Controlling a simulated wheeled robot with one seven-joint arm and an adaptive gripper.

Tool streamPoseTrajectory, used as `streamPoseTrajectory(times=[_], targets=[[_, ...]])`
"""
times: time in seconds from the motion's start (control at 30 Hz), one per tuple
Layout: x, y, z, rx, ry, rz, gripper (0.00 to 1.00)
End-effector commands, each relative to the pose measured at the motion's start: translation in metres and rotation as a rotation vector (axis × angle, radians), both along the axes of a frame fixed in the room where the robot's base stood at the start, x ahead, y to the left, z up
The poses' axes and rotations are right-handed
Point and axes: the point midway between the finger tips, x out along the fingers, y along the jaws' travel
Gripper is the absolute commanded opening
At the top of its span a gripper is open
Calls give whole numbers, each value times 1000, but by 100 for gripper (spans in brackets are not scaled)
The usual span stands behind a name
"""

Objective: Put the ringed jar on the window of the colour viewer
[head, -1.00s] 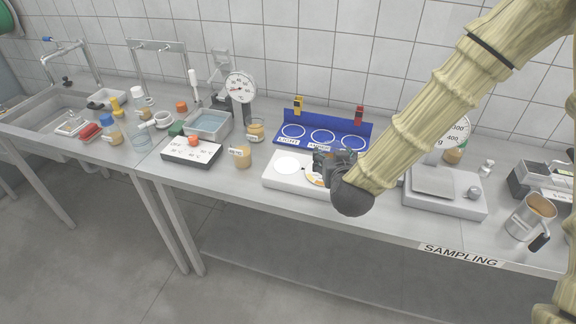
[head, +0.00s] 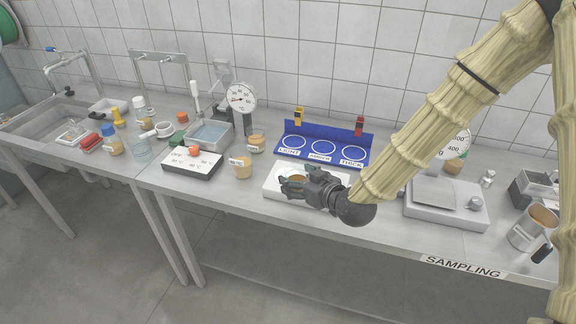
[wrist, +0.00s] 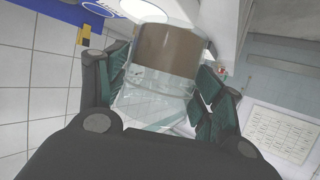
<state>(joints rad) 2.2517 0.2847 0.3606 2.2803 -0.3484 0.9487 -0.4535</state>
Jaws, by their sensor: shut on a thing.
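My gripper (head: 293,184) is shut on a jar, low over the white colour viewer (head: 274,192). In the wrist view the jar (wrist: 157,95) sits between both fingers of my gripper (wrist: 165,95); it is clear glass with brown contents (wrist: 167,50) at the end away from my palm. No ring mark can be made out on it. The viewer's pale round window (wrist: 143,10) shows beyond the jar in the wrist view. In the head view my gripper covers the window and most of the jar. I cannot tell whether the jar touches the viewer.
A blue rack (head: 322,147) with ringed places labelled LIGHT to THICK stands behind the viewer. A labelled jar (head: 243,168) stands to its left and a scale (head: 445,203) to its right. A dial thermometer (head: 241,98) and a water bath (head: 209,137) stand further left.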

Motion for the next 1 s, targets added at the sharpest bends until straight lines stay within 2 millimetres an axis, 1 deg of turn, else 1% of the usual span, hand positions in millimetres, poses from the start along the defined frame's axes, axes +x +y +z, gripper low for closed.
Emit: streamPoseTrajectory(times=[0.03, 0.1, 0.4, 0.5, 0.6, 0.87, 1.0], targets=[[10, 2, 3, 0, 0, 0, 35], [23, 6, 1, 1, -1, -1, 35], [79, 19, -4, 1, -1, -1, 35], [95, 22, -6, 1, -1, -1, 35], [105, 25, -8, 0, 0, -1, 35], [121, 28, -9, 1, -1, -1, 35], [120, 28, -22, 1, 3, -1, 35]])
